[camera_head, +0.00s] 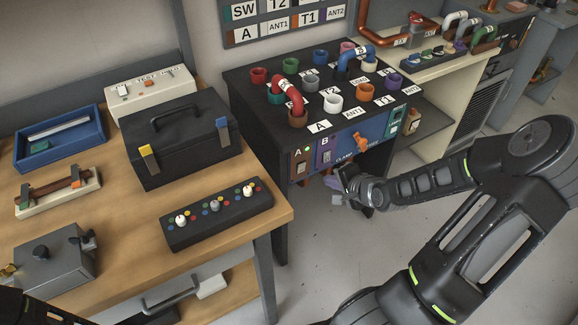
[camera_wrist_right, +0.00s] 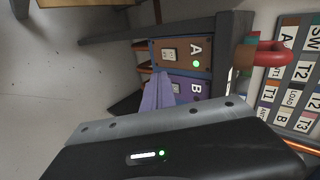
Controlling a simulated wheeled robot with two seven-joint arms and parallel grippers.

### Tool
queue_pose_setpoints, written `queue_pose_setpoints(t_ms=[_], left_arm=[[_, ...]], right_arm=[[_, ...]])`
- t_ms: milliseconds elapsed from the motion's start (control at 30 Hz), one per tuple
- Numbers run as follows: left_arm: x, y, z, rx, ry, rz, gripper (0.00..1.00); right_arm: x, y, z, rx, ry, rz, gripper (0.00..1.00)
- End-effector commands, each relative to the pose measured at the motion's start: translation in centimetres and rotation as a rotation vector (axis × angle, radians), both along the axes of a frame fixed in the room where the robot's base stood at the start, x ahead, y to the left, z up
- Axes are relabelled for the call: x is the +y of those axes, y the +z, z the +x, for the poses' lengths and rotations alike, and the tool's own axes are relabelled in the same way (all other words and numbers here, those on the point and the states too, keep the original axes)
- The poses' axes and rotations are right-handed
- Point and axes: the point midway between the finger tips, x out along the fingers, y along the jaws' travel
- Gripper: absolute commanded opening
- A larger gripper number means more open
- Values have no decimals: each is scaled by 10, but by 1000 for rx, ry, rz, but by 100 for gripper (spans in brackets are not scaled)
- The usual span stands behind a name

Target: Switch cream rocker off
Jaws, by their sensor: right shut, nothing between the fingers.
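A cream rocker (camera_wrist_right: 169,54) sits on the brown panel marked A (camera_wrist_right: 182,60) in the right wrist view, beside a lit green lamp (camera_wrist_right: 196,64). In the head view this panel A (camera_head: 299,167) is at the left end of the black console's front, and the rocker is too small to make out. My right gripper (camera_wrist_right: 158,92) is shut and empty. In the wrist view its fingertips overlap the purple panel B (camera_wrist_right: 190,90), close to panel A; contact cannot be told. In the head view the right gripper (camera_head: 345,182) is in front of the console. My left gripper does not show.
The black console (camera_head: 245,85) carries colored sockets and red and blue looped plugs on top. A wooden table (camera_head: 120,230) at left holds a black case (camera_head: 185,145), a knob strip (camera_head: 215,212) and a blue tray (camera_head: 60,135). Grey floor is clear in front.

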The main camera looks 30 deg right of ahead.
Motion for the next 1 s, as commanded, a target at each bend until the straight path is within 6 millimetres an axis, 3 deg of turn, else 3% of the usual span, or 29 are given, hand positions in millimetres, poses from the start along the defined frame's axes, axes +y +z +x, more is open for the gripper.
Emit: queue_pose_setpoints(t_ms=[633, 1000], left_arm=[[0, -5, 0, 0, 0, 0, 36], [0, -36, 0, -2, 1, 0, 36]], right_arm=[[1, -5, 4, -1, -50, 65, 0], [2, -42, 47, -3, -45, 65, 0]])
